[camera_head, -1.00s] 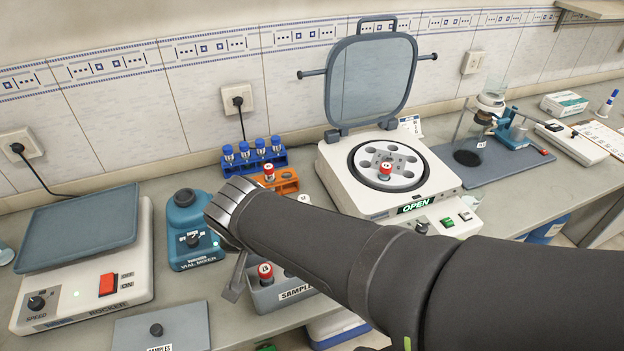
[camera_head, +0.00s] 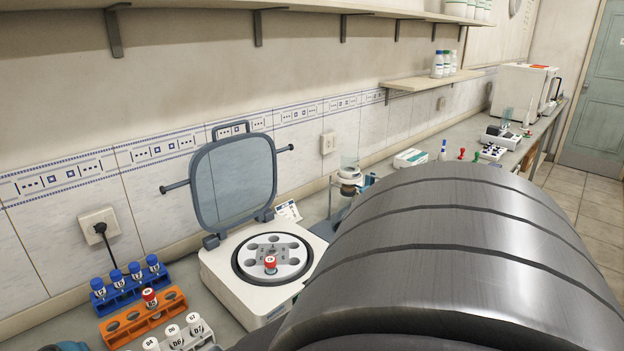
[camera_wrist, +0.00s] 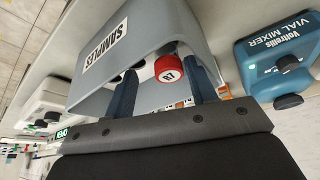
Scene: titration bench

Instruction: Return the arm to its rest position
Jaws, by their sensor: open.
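My gripper (camera_wrist: 159,64) shows in the wrist view with its two dark blue fingers apart and nothing held between them. A red-capped vial (camera_wrist: 168,68) stands beyond the fingers, inside the grey box labelled SAMPLES (camera_wrist: 150,35); its body is mostly hidden. In the head view my gripper is out of the picture, and a large grey link of my arm fills the lower right, hiding much of the bench.
The centrifuge (camera_head: 235,285) has its lid up and a red-capped vial in the rotor. Blue (camera_head: 128,290) and orange (camera_head: 125,325) racks hold vials at lower left. The vial mixer (camera_wrist: 280,55) is beside the box. A wall shelf (camera_head: 300,8) runs above.

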